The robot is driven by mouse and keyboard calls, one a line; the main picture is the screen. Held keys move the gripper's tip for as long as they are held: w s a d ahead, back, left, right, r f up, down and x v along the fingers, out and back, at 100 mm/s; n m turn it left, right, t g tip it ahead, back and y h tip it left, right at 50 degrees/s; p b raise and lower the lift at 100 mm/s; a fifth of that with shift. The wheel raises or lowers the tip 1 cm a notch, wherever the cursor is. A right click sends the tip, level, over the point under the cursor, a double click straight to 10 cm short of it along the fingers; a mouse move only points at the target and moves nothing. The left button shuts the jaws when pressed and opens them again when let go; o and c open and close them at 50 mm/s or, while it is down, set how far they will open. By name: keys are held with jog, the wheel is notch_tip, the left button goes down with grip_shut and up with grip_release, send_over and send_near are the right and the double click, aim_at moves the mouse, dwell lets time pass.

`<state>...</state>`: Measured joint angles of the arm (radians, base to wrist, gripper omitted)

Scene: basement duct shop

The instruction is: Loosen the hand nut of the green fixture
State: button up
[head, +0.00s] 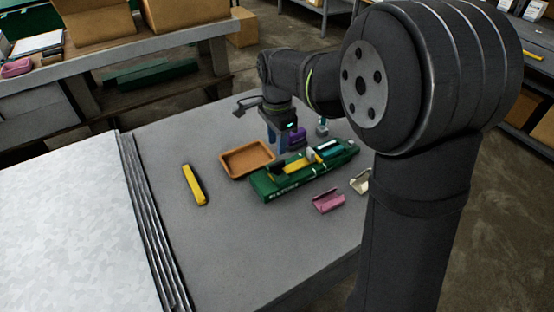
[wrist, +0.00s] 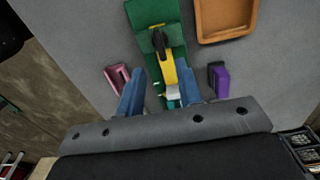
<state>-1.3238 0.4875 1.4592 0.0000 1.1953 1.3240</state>
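The green fixture (head: 292,182) lies on the grey table and also shows in the wrist view (wrist: 142,18). A yellow bar (wrist: 168,68) runs along its top, with a dark rounded piece (wrist: 159,42) near one end. At the bar's other end is a small pale grey piece (wrist: 173,92), beside a teal part (head: 328,152). I cannot tell for sure which piece is the hand nut. My gripper (wrist: 160,92) has its two blue fingers wide apart, with nothing seen held between them. In the head view my gripper (head: 277,140) hangs just behind the fixture.
A brown tray (head: 225,165) stands left of the fixture. A pink piece (head: 328,201) and a cream piece (head: 360,181) lie in front and to the right. A purple piece (wrist: 218,80) lies close to my gripper. A yellow-black tool (head: 195,186) lies on clear table at left.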

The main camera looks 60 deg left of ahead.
aim_at(277, 163)
notch_tip(277, 163, down, 8)
jog(key=shift+r, duration=0.15)
grip_shut()
